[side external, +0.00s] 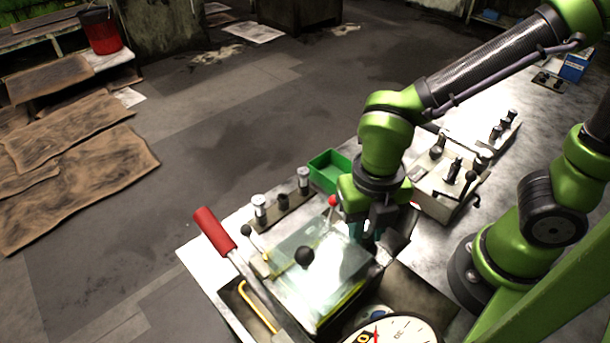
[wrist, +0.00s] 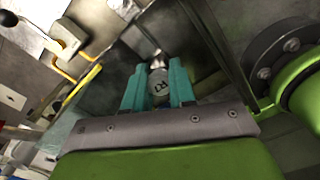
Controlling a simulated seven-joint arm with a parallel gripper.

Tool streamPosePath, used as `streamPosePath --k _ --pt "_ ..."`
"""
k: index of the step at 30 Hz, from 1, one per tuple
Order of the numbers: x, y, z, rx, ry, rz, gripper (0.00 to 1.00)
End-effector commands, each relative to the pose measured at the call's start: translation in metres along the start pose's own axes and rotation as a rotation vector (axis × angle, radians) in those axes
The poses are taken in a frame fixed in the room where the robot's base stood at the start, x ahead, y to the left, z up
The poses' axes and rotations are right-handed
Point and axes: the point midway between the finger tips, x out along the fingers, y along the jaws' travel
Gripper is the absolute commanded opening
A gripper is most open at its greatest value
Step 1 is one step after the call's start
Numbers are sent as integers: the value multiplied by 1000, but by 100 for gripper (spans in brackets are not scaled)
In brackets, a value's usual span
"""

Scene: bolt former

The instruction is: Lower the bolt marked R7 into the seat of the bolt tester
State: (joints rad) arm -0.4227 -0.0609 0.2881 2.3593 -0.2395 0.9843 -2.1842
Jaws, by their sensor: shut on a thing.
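My gripper (wrist: 159,90) is shut on a bolt (wrist: 158,80). The bolt's grey round head sits between the two teal fingers, with dark marking that looks like R7, turned in the picture. In the side external view my gripper (side external: 368,230) points down just behind the clear guard of the machine that looks like the bolt tester (side external: 318,262).
A red-handled lever (side external: 215,231), a black knob (side external: 305,256) and a dial gauge (side external: 400,330) are around the machine. A green bin (side external: 328,171) and a rack with several bolts (side external: 281,208) stand behind it. A metal block with upright pins (side external: 440,185) is to the right.

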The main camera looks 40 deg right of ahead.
Motion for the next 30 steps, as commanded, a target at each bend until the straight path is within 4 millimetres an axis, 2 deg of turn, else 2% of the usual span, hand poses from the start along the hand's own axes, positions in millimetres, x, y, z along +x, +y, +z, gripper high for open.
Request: streamPosePath --k 16,17,21,22,30 --pt "6 0 0 0 0 1 0" --pt "6 0 0 0 0 1 29" --pt "5 0 0 0 0 1 51" --pt "5 0 0 0 0 1 55" --pt "5 0 0 0 0 1 55"
